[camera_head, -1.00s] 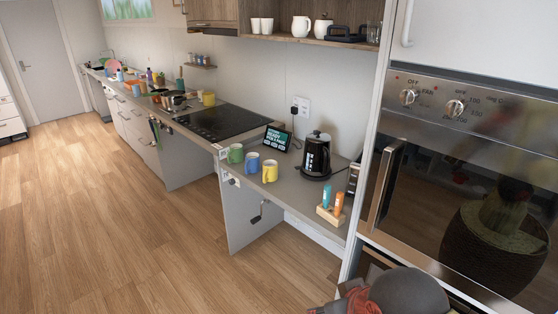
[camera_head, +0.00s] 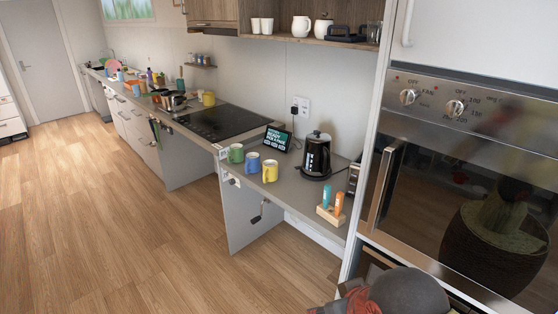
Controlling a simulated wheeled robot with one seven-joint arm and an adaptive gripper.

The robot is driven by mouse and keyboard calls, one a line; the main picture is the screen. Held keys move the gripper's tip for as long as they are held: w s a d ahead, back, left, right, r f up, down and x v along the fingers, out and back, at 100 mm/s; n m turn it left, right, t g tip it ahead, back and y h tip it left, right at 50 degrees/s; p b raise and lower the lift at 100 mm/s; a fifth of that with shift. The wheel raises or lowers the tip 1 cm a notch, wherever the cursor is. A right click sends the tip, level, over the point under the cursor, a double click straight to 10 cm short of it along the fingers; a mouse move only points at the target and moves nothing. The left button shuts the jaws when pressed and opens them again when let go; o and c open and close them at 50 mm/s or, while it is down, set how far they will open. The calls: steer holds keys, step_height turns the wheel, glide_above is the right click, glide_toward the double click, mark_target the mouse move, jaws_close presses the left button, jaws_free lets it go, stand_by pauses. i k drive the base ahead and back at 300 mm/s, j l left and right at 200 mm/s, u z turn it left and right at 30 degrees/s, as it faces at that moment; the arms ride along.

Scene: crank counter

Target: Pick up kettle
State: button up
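The kettle (camera_head: 316,156) is black with a light marking on its side and a lid on top. It stands upright on a dark base on the counter (camera_head: 290,196), near the wall and left of the oven cabinet. Parts of what seems to be my own arm, grey and red, show at the bottom edge, well in front of and below the kettle. I cannot make out gripper fingers there. Nothing is touching the kettle.
Green (camera_head: 236,153), blue (camera_head: 252,162) and yellow (camera_head: 270,171) mugs stand left of the kettle, before a small screen (camera_head: 277,138). A wooden holder (camera_head: 331,215) is at the front right. The tall oven (camera_head: 462,170) bounds the right; the floor at left is clear.

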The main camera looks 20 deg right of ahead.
mark_target(316, 160)
steer(key=i+z, duration=0.1)
steer(key=z, duration=0.3)
steer(key=i+j+z, duration=0.1)
steer(key=z, duration=0.3)
steer(key=j+z, duration=0.1)
steer(key=z, duration=0.3)
steer(key=i+j+z, duration=0.15)
steer(key=z, duration=0.25)
steer(key=j+z, duration=0.15)
steer(key=z, duration=0.25)
steer(key=i+j+z, duration=0.15)
steer(key=j+z, duration=0.15)
steer(key=j, duration=0.8)
steer(key=j+z, duration=0.3)
steer(key=j, duration=0.8)
steer(key=i, duration=0.45)
